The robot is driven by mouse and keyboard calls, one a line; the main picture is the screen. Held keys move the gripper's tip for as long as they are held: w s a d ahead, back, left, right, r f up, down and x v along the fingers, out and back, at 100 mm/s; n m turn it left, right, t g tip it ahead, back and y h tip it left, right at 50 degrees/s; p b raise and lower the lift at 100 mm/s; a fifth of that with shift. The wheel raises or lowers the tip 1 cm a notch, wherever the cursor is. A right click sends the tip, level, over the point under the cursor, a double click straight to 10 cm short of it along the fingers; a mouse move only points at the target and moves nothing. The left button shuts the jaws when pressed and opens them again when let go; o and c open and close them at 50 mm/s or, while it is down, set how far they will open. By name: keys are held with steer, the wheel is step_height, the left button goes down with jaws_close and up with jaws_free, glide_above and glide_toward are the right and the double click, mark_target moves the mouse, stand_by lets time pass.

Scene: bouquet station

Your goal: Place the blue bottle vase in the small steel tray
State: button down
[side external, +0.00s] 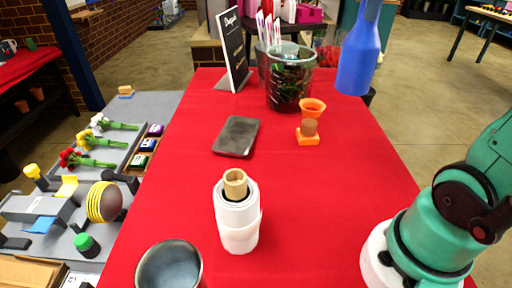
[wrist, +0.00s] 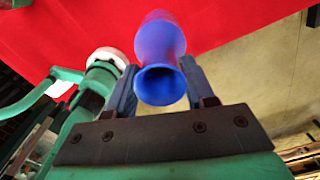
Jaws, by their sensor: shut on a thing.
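The blue bottle vase (side external: 362,52) is held in the air at the upper right in the side external view, over the far right part of the red table, its neck cut off by the top edge. In the wrist view the vase (wrist: 162,50) sits between the fingers of my gripper (wrist: 158,68), which is shut on it, with its open mouth towards the camera. My gripper is outside the side external view. A small dark grey flat tray (side external: 236,136), which looks like the steel tray, lies empty on the table, left of and nearer than the vase.
The red table (side external: 320,200) is clear at middle right. A glass container with dark green contents (side external: 290,85) and a black sign (side external: 236,48) stand behind the tray. An orange item (side external: 309,122) stands right of it. A white roll (side external: 238,215) and a metal pot (side external: 169,268) stand nearer.

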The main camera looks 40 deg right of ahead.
steer(key=w+a+f+n, duration=0.2)
steer(key=w+a+f, duration=0.3)
steer(key=w, duration=0.5)
steer(key=w+a+f+n, duration=0.1)
steer(key=w+a+f, duration=0.45)
steer(key=w, duration=0.45)
step_height(320, 180, down, 8)
steer(key=shift+w+f, duration=0.2)
steer(key=shift+w, duration=0.1)
steer(key=shift+f, duration=0.2)
steer(key=shift+c, duration=1.6)
jaws_free()
